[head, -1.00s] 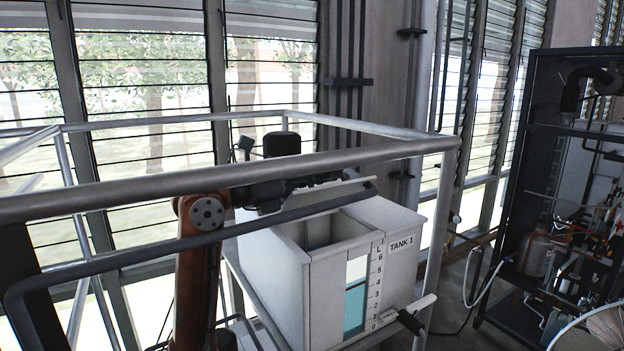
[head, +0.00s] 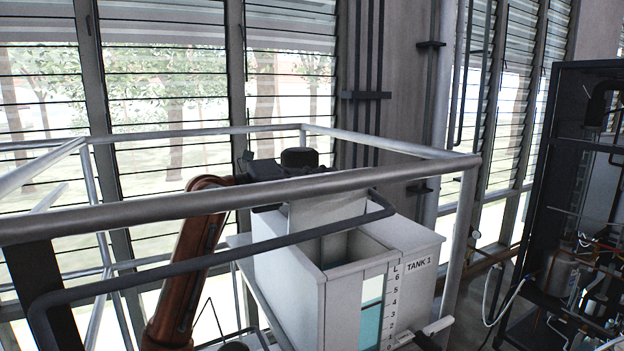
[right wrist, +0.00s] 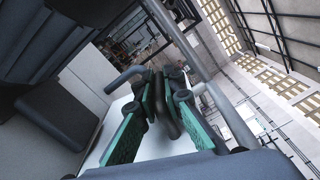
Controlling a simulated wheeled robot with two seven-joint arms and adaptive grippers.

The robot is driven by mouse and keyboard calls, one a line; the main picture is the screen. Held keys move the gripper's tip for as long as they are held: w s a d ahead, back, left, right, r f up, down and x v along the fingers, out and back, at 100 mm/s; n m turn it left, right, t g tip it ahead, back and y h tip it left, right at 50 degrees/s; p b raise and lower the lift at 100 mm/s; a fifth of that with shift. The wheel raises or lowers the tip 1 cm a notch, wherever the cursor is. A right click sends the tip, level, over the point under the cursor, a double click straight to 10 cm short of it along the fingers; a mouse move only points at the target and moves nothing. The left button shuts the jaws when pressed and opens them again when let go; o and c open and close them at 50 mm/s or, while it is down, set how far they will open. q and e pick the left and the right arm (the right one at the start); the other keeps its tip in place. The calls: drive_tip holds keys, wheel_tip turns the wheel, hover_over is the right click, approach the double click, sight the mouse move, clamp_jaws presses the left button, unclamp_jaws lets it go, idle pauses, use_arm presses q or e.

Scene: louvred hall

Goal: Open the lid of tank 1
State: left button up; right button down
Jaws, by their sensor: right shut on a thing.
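Tank 1 (head: 330,300) is a white box with a "TANK 1" label and a level scale beside a window showing teal liquid. Its top opening shows dark inside. The lid (head: 325,212), a pale panel, stands steeply tilted above the opening. My right gripper (right wrist: 160,100) has green-sided fingers shut on the lid's grey handle (right wrist: 125,78). In the head view the dark gripper is at the lid's top, its fingertips not clear, with my orange arm reaching up from below left. The lid also shows as a white surface in the right wrist view (right wrist: 178,140). My left gripper is not seen.
A grey metal railing (head: 240,206) passes in front of the tank and arm, with further rails behind. A dark equipment rack (head: 570,180) stands at right. Louvred windows (head: 165,90) line the back.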

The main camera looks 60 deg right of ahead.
idle(0.4)
drive_tip(key=c, duration=2)
unclamp_jaws()
drive_tip(key=shift+w, duration=0.1)
drive_tip(key=shift+c, duration=0.2)
drive_tip(key=v, duration=1.2)
